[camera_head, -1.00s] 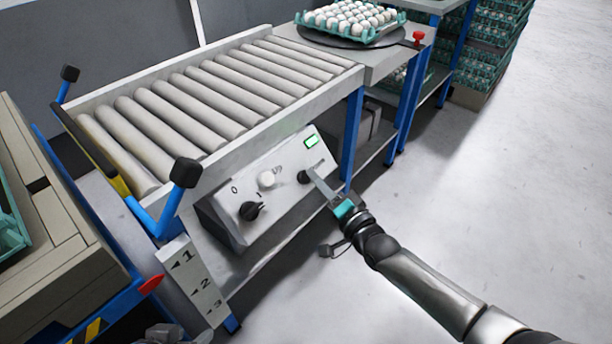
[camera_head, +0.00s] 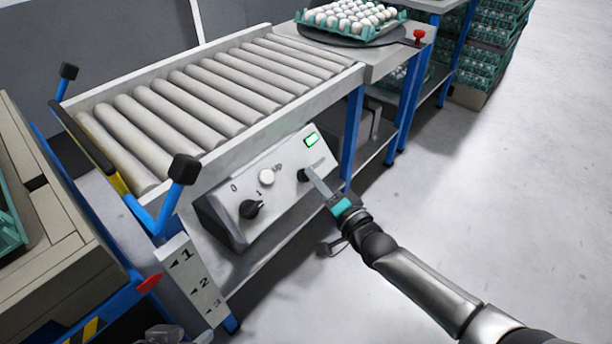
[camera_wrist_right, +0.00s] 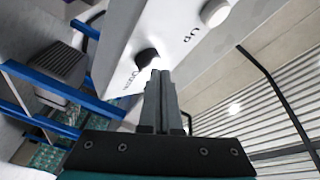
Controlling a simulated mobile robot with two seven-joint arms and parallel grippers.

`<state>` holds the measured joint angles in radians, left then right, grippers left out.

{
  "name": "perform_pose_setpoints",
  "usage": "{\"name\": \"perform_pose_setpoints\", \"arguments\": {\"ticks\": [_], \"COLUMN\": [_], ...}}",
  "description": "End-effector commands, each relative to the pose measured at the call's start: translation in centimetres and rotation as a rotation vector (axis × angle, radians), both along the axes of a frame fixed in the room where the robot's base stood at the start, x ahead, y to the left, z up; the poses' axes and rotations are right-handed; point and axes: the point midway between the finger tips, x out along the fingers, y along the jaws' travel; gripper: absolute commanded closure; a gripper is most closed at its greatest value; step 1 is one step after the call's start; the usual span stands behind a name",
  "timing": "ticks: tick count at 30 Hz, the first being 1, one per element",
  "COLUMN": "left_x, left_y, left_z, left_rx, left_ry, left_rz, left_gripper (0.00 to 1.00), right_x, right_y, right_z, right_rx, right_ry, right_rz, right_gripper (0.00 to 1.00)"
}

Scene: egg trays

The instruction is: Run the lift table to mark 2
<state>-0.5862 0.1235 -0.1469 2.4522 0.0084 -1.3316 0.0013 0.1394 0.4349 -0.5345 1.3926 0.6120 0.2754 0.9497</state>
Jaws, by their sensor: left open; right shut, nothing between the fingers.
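The lift table (camera_head: 112,292) at the left carries beige boxes. The control panel (camera_head: 228,208) has a black knob (camera_head: 250,209), a white button (camera_head: 266,177) and a black button (camera_head: 303,175). In the wrist view the white button (camera_wrist_right: 214,12) reads Up and the black button (camera_wrist_right: 147,58) reads Down. My right gripper (camera_head: 312,178), shut and empty, has its tips at the black button, apparently touching. Only part of my left gripper (camera_head: 165,335) shows at the bottom edge.
A roller conveyor (camera_head: 205,97) stands above the panel, with blue-armed black knobs at its near end. A tray of eggs (camera_head: 350,36) sits on a dark disc near a red button (camera_head: 419,35). The floor at right is clear.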

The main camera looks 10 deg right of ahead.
Motion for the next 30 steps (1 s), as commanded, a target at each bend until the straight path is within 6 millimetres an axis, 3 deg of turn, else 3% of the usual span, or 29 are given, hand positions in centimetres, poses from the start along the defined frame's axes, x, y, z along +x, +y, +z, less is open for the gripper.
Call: {"name": "perform_pose_setpoints", "arguments": {"ticks": [30], "left_x": [0.03], "left_y": [0.0], "left_z": [-0.7], "left_rx": [0.0], "left_ry": [-0.001], "left_rz": [-0.001], "left_gripper": [0.5], "right_x": [0.51], "right_y": [0.42], "right_z": [-0.5], "right_rx": [0.0], "right_ry": [-0.001], "right_rz": [0.0], "right_gripper": [1.0]}}
